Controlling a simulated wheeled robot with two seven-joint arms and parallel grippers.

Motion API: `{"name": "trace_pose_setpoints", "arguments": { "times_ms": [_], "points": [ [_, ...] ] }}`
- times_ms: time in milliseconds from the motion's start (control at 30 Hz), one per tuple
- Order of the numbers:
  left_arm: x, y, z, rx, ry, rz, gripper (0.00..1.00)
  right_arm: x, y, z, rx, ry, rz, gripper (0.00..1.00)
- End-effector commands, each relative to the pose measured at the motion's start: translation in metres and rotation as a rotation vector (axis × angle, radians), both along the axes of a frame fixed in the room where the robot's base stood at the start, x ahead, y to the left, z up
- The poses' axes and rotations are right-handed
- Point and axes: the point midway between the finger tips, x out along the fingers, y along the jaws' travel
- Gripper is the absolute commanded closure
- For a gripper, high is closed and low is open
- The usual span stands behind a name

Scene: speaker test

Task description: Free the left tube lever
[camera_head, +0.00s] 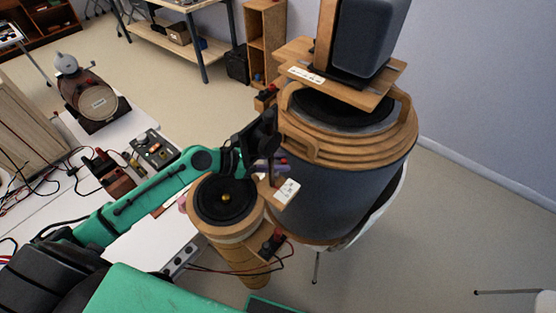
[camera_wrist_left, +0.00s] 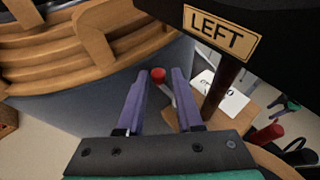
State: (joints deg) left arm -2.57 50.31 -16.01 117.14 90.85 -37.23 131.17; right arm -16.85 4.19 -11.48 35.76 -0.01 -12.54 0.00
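In the left wrist view, a lever with a round red knob (camera_wrist_left: 158,74) and a short pale shaft shows in the gap between my finger ends. It sits beside a dark block with a plate reading "LEFT" (camera_wrist_left: 221,33). My left gripper (camera_wrist_left: 159,76) is open, its two purple fingers on either side of the knob with gaps visible; I cannot tell the depth between them. In the head view, my left gripper (camera_head: 272,168) is at the side of the large wood-ringed drum, above the small round speaker. The lever is hard to make out there. My right gripper is not in view.
The large drum (camera_head: 330,195) carries a grey speaker box (camera_head: 370,45) on a wooden board. The small black-coned speaker (camera_head: 225,202) is close below my left wrist. A white card (camera_head: 288,191) lies beside it. The white bench (camera_head: 160,235) holds instruments and loose cables.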

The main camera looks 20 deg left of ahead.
Motion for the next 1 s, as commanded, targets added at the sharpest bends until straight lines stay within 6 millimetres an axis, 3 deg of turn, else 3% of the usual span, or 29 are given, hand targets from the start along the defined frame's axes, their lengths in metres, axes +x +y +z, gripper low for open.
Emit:
{"name": "trace_pose_setpoints", "arguments": {
  "times_ms": [200, 267, 300, 667, 1000],
  "points": [
    [0.0004, -0.0009, -0.0011, 0.001, 0.001, 0.0, 0.65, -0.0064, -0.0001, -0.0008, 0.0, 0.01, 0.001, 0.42],
    [0.0003, -0.0008, -0.001, 0.001, 0.001, 0.0, 0.84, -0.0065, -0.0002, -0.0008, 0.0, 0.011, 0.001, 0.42],
    [0.0002, -0.0007, -0.0011, 0.001, 0.001, 0.0, 0.99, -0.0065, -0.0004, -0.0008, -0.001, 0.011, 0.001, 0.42],
    [0.0007, -0.0012, -0.0006, 0.0, 0.0, -0.018, 1.0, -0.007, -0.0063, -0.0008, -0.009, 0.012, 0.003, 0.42],
    [0.0016, -0.0056, -0.0001, -0.002, -0.001, -0.183, 1.0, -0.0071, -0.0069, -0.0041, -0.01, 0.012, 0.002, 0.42]
  ]
}}
